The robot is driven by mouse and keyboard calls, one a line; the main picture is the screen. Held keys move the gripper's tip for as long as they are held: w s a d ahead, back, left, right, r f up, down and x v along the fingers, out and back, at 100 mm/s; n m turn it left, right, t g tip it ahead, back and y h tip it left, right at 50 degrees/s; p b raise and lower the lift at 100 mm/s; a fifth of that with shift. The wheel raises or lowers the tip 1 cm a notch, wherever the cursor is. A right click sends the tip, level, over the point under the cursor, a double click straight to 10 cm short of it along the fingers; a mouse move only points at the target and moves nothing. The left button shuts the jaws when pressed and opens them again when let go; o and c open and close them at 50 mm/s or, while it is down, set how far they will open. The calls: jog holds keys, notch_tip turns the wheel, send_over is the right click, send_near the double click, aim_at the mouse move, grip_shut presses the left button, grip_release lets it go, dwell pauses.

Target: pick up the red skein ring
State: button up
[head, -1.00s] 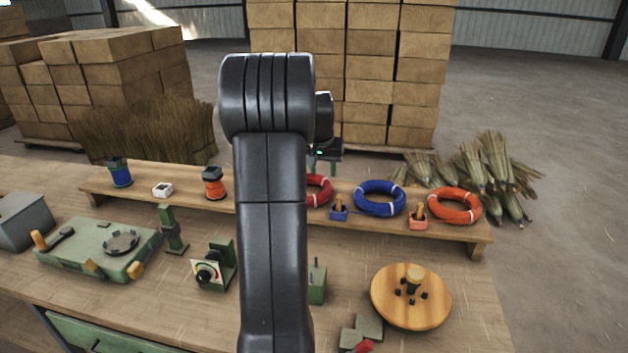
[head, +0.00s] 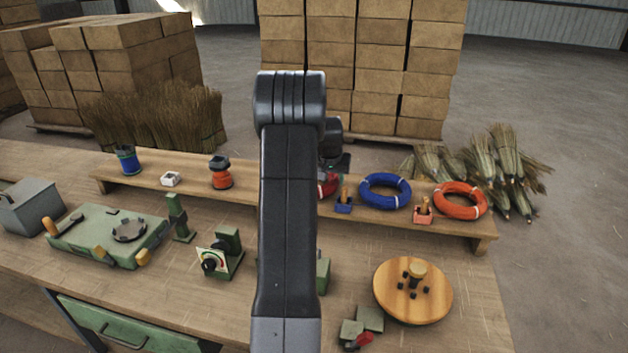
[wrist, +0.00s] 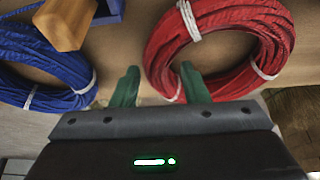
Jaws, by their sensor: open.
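The red skein ring (head: 327,184) lies on the raised wooden shelf, mostly hidden behind my arm in the head view. In the wrist view the red skein ring (wrist: 218,12) fills the upper right, with white ties around it. My gripper (wrist: 160,86) shows two green fingers, apart and empty. The right finger is over the near left part of the ring, its tip seeming to lie at the ring's inner edge. The left finger is outside the ring, to its left. I cannot tell whether either finger touches it.
A blue skein ring (head: 385,191) and an orange one (head: 460,200) lie farther right on the shelf (head: 130,183). A small blue holder with a wooden peg (head: 344,204) stands between the red and blue rings. A round wooden disc (head: 390,300) lies on the bench below.

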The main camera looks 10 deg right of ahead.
jog(key=shift+x, duration=1.25)
jog(key=shift+c, duration=0.4)
grip_shut()
jog(key=shift+r, duration=0.1)
